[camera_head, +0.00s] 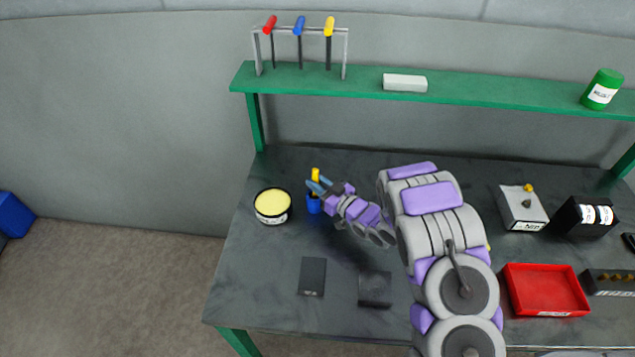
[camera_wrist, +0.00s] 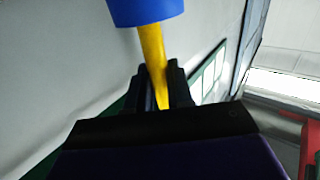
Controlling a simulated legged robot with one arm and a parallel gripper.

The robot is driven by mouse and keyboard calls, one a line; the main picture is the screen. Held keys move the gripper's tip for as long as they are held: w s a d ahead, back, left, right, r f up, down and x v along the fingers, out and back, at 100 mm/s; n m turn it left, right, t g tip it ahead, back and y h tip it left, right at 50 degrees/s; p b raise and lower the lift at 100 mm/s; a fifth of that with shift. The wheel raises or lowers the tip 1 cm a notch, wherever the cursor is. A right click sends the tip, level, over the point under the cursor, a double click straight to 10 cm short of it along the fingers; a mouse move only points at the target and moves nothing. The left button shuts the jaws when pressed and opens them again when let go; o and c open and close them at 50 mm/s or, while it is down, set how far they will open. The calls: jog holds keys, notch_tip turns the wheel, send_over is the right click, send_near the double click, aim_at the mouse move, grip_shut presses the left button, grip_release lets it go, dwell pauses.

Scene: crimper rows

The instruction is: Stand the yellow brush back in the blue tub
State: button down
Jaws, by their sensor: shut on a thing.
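The yellow brush (camera_head: 315,174) is upright in the head view, its top showing above my gripper (camera_head: 319,187). My gripper is shut on it. The blue tub (camera_head: 314,205) stands on the dark bench directly below the fingers, partly covered by them. In the wrist view the yellow brush (camera_wrist: 153,60) runs from between the fingers (camera_wrist: 160,88) to the edge of the blue tub (camera_wrist: 146,8), where its far end is out of sight. How deep it sits in the tub cannot be told.
A round pot with a pale yellow top (camera_head: 272,204) stands close left of the tub. Two dark flat blocks (camera_head: 312,276) (camera_head: 375,288) lie nearer the front. A red tray (camera_head: 544,290) is at the right. A green shelf (camera_head: 480,96) runs above the bench.

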jog(key=c, duration=0.9)
grip_release()
jog(key=shift+f, duration=0.1)
jog(key=shift+d, duration=0.1)
jog(key=p+v, duration=0.1)
jog(key=v, duration=1.6)
jog(key=shift+s+d, duration=0.1)
